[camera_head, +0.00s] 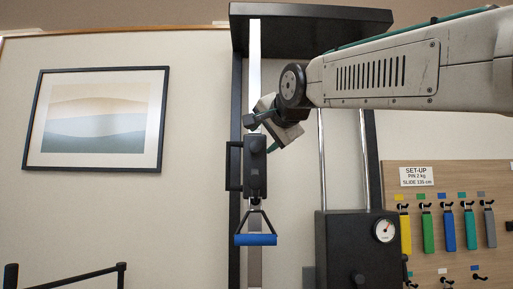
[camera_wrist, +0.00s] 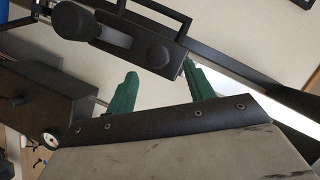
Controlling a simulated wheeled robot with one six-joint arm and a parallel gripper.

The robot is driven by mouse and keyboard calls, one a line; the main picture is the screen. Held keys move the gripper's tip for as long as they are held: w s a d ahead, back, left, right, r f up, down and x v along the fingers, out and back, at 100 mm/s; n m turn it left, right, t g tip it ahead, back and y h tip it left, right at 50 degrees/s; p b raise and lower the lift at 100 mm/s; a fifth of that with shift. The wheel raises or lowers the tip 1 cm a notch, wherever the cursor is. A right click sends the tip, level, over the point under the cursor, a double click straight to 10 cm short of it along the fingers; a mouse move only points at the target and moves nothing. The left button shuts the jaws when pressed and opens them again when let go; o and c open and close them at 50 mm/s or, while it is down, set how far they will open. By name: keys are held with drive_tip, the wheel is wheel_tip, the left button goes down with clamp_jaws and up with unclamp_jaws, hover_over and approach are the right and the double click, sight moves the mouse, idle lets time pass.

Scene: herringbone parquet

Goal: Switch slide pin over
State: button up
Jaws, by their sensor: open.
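The dark slide carriage (camera_head: 250,178) sits on the upright rail and has a round knob (camera_head: 257,144) on its front, which I take to be the slide pin. A blue handle (camera_head: 256,239) hangs below it on straps. In the wrist view the carriage (camera_wrist: 105,30) crosses the top, with its round knob (camera_wrist: 153,53) facing me and a frame-shaped grip beside it. My gripper (camera_wrist: 162,80) has two green fingers, apart, with nothing between them. The knob lies just beyond the gap. In the head view my gripper (camera_head: 268,134) is close to the carriage top; contact cannot be told.
A dark box with a gauge (camera_head: 337,238) stands right of the rail, with two guide rods above it. A pegboard (camera_head: 440,268) with coloured straps and a set-up sign (camera_head: 416,177) is at right. A framed picture (camera_head: 95,120) hangs at left; a dark rail (camera_head: 70,278) is below it.

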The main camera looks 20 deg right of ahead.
sight(257, 145)
drive_tip(key=x, duration=0.6)
drive_tip(key=shift+w+f, duration=0.2)
drive_tip(key=shift+w, duration=0.15)
clamp_jaws()
drive_tip(key=shift+s+a, duration=0.25)
drive_tip(key=shift+s, duration=0.7)
unclamp_jaws()
drive_tip(key=v, duration=0.7)
drive_tip(key=shift+s, duration=0.4)
drive_tip(key=shift+r, duration=0.1)
